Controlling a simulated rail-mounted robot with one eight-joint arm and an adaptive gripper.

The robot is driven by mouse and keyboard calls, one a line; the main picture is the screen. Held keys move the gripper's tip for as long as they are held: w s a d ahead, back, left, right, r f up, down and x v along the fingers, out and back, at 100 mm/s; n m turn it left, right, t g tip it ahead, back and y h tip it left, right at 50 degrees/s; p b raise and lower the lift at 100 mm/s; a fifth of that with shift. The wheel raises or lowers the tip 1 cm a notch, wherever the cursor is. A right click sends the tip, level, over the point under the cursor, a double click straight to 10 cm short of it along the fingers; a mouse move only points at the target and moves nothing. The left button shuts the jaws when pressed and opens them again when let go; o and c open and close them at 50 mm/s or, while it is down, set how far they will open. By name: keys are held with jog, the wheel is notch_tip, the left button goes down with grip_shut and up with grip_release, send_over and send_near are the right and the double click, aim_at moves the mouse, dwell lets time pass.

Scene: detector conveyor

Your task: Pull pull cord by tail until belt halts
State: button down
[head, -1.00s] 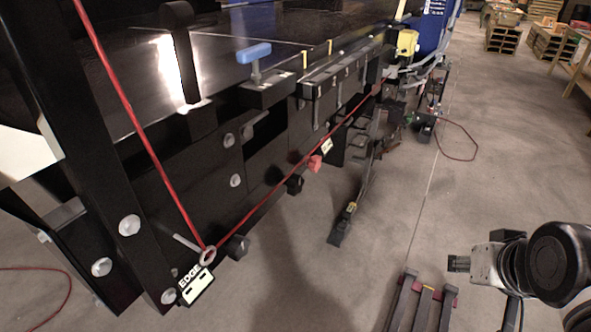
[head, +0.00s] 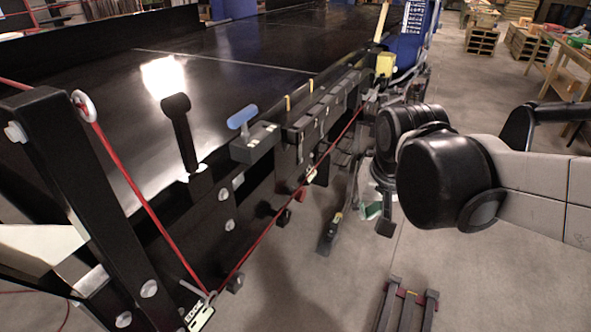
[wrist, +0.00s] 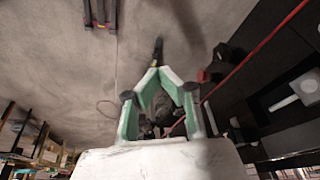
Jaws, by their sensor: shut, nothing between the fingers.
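A red pull cord (head: 265,232) runs along the conveyor's near side in the head view, slanting from the lower left up to a yellow box. At the lower left it turns at a ring and climbs to a white eyelet on the black post. The wrist view shows a stretch of red cord (wrist: 262,45) to the right of my gripper, apart from the fingertips. I cannot tell which part is the tail. My gripper (wrist: 160,70) is shut and empty, its green-lined fingers meeting at the tips. In the head view my arm largely hides it. The dark belt (head: 230,75) lies behind.
A yellow box (head: 385,64) sits at the far end of the rail. A blue-topped handle (head: 242,117) and a black lever (head: 180,130) stand on the conveyor edge. A tag marked EDGE (head: 200,314) hangs at the lower left.

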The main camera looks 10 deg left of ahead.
jog(key=w+a+r+g+p, duration=0.1)
jog(key=w+a+r+p, duration=0.15)
jog(key=a+p, duration=0.5)
jog(key=n+g+p, duration=0.1)
jog(key=g+p, duration=0.1)
jog(key=p, duration=0.1)
send_near(281, 211)
jog(key=shift+s+a+f+h, duration=0.1)
jog(key=shift+a+f+h, duration=0.2)
jog(key=shift+f+h, duration=0.1)
jog(key=shift+f, duration=0.1)
jog(key=shift+w+a+f+b, duration=0.15)
jog(key=shift+f+b, duration=0.6)
jog(key=shift+f, duration=0.95)
jog(key=shift+w+d+f+b, duration=0.15)
jog(key=shift+f+b, duration=0.6)
jog(key=shift+f, duration=0.9)
jog(key=shift+a, duration=0.1)
